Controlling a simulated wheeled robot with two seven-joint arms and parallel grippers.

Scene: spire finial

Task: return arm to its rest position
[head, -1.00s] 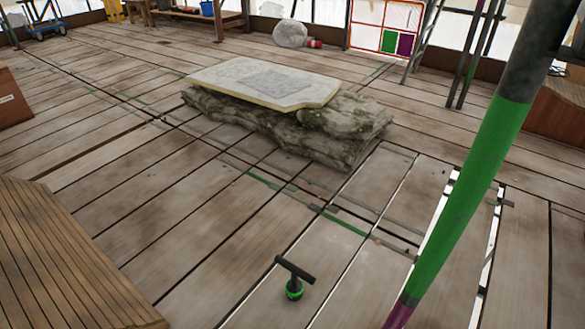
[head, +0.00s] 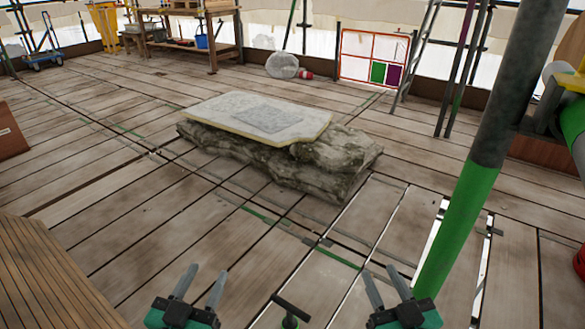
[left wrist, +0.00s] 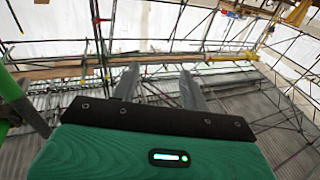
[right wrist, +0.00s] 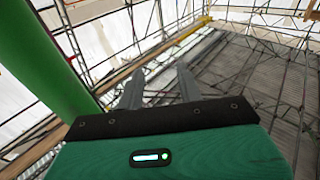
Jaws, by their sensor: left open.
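My left gripper (head: 198,288) is at the bottom of the head view, left of centre, with its two grey fingers apart and nothing between them. Its fingers also show apart and empty in the left wrist view (left wrist: 158,85). My right gripper (head: 385,287) is at the bottom of the head view, right of centre, with its fingers spread and empty. In the right wrist view its fingers (right wrist: 160,88) also stand apart with nothing between them. Both grippers are raised clear of the plank floor. A black T-handled tool with a green collar (head: 291,308) stands between them, partly cut off by the frame edge.
A pale slab (head: 258,117) lies on a stone block (head: 335,158) mid-floor. A green and grey scaffold pole (head: 460,225) stands close to my right gripper. A slatted wooden surface (head: 50,275) is at lower left. Planks between are clear.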

